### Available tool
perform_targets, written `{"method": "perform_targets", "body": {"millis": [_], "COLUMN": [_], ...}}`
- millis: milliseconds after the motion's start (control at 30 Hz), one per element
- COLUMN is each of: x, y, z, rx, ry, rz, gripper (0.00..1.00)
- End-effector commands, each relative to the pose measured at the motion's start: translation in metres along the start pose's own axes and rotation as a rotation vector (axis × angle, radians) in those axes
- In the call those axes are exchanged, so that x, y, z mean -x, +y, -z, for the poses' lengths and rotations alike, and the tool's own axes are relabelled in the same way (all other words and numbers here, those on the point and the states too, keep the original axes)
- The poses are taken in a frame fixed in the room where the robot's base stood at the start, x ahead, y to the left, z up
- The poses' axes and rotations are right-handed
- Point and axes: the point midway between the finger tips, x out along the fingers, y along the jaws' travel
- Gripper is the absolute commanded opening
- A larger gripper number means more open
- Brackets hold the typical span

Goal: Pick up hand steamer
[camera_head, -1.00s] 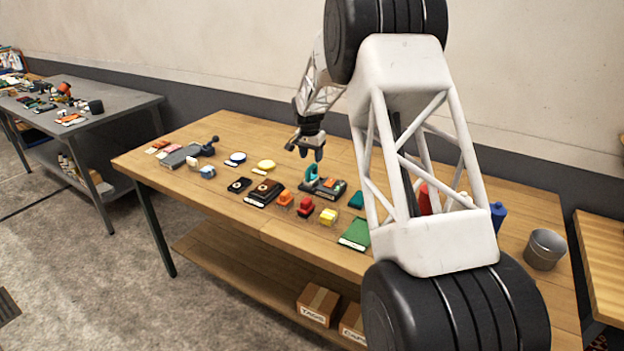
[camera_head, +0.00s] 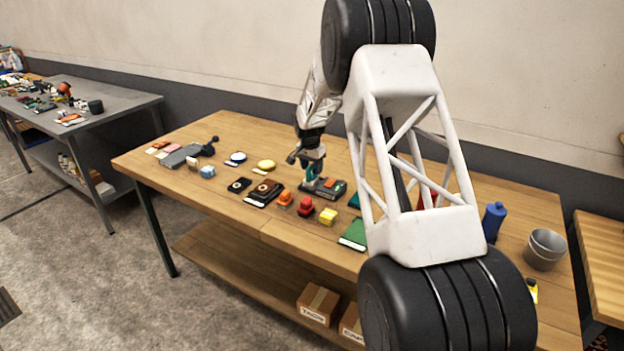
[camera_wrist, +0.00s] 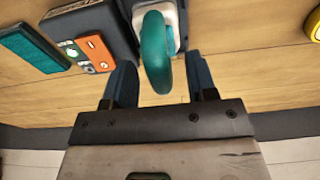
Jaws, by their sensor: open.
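The hand steamer appears to be the upright teal object (camera_head: 309,178) near the middle of the wooden table. In the wrist view its rounded teal handle (camera_wrist: 155,52) comes toward me from a pale body (camera_wrist: 168,12). My gripper (camera_head: 311,160) is over it from above and partly hides it in the head view. In the wrist view my gripper (camera_wrist: 161,76) is open, with one dark blue finger on each side of the handle. Gaps show between the handle and both fingers. The steamer's base is hidden.
A dark case (camera_wrist: 92,22) stands close beside the steamer, with an orange piece (camera_wrist: 93,52) and a green block (camera_wrist: 33,47) near it. Several small red, orange and yellow items lie in front. A blue bottle (camera_head: 493,221) and grey bucket (camera_head: 545,249) stand at right.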

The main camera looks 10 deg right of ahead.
Motion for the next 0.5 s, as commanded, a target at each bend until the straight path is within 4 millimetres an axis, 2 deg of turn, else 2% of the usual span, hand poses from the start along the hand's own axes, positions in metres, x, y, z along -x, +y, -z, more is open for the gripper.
{"method": "perform_targets", "body": {"millis": [100, 200, 500], "x": [-0.014, -0.020, -0.022], "y": [0.000, 0.000, 0.000], "z": [0.000, 0.000, 0.000], "rx": [0.000, 0.000, 0.000], "ry": [-0.002, -0.001, 0.000], "rz": [-0.002, -0.001, 0.000], "gripper": [0.52, 0.52, 0.52]}}
